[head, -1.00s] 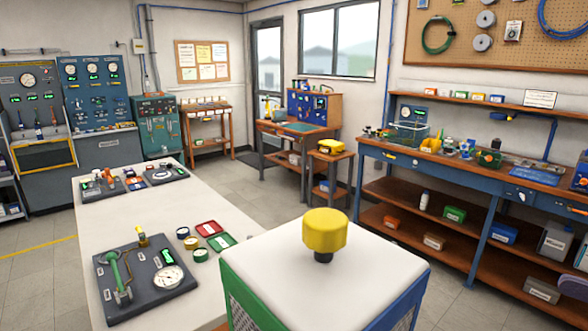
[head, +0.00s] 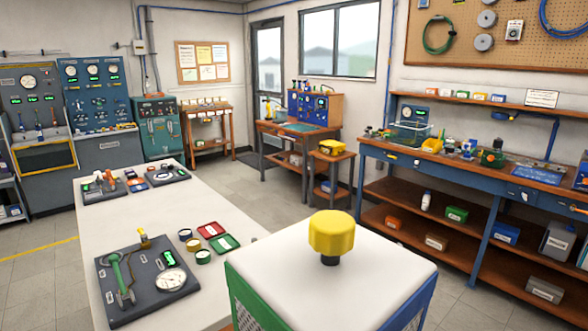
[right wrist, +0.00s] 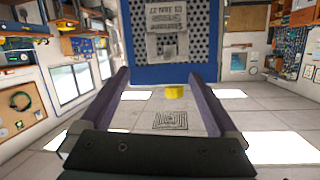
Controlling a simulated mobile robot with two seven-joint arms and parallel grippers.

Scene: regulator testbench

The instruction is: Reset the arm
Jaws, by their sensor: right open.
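My right gripper (right wrist: 155,80) shows in the right wrist view with its two purple-grey fingers spread apart and nothing between them. A blue panel with a grey perforated area (right wrist: 172,38) is beyond the fingertips. A small yellow block-like thing (right wrist: 174,91) shows beyond the fingers, near the right one, and does not touch it as far as I can tell. Neither gripper shows in the head view, and my left gripper is in no view.
A white-topped stand (head: 280,279) with a yellow knob (head: 331,232) is close in front. A white table (head: 150,214) with a gauge board (head: 147,277) is at left. A blue workbench (head: 455,172) lines the right wall. Open floor (head: 232,189) lies between.

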